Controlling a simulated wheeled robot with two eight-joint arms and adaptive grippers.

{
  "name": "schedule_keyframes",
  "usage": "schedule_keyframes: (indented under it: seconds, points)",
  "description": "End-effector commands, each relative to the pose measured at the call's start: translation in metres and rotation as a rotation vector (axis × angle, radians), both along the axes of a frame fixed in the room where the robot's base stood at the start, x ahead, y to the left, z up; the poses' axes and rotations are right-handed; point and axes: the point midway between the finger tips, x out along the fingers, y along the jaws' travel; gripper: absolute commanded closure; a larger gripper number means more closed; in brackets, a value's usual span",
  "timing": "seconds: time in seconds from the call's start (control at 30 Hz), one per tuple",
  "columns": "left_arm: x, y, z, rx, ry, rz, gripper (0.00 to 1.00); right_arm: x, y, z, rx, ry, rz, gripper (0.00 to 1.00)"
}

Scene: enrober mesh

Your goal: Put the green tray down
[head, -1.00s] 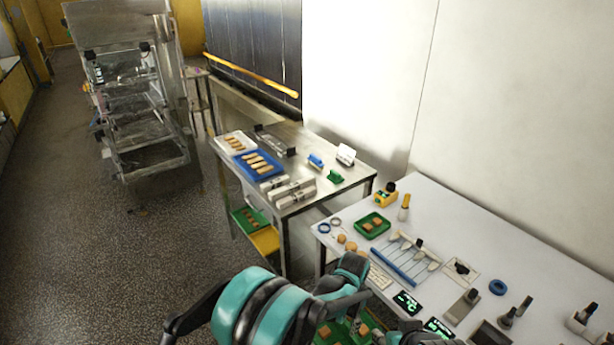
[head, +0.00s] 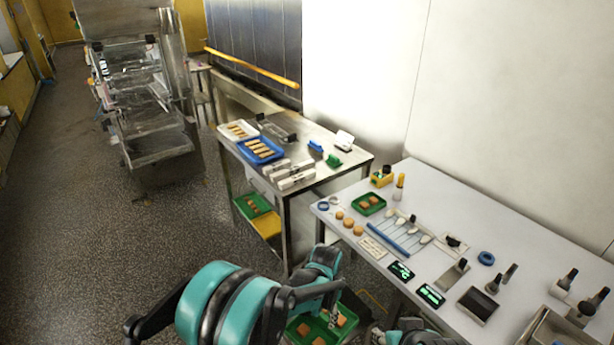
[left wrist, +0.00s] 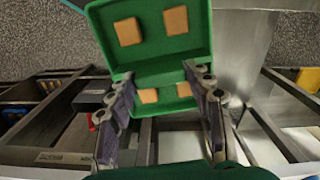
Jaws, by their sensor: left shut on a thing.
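A green tray (head: 296,334) with several brown biscuits in it is low at the bottom of the head view, beside the white table and partly hidden by my left arm. My left gripper (head: 333,318) is shut on this tray. In the left wrist view the tray (left wrist: 165,56) lies at and beyond the fingertips of the left gripper (left wrist: 163,78), with biscuits on both sides of a green wall. The exact contact is hard to see. The tray appears held above the floor. My right gripper does not show.
The white table (head: 440,215) holds a smaller green tray (head: 358,205), biscuits, a blue rack and several tools. The steel table (head: 330,150) bears a blue tray (head: 243,150). Its lower shelf holds a green tray (head: 247,211) and a yellow one (head: 266,228). Open floor (head: 90,250) lies left.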

Motion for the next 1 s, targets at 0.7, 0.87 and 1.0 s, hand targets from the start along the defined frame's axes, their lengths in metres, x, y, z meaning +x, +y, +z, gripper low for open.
schedule_keyframes:
  seconds: [0.7,0.87,1.0]
  points:
    - [-0.049,0.221,-0.031,0.002,0.0,0.745,1.0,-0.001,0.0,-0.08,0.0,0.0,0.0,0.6]
    - [-0.051,0.225,-0.03,0.002,0.0,0.763,1.0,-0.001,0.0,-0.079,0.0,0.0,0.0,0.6]
    - [-0.051,0.224,-0.03,0.002,0.0,0.761,1.0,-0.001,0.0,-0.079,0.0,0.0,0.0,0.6]
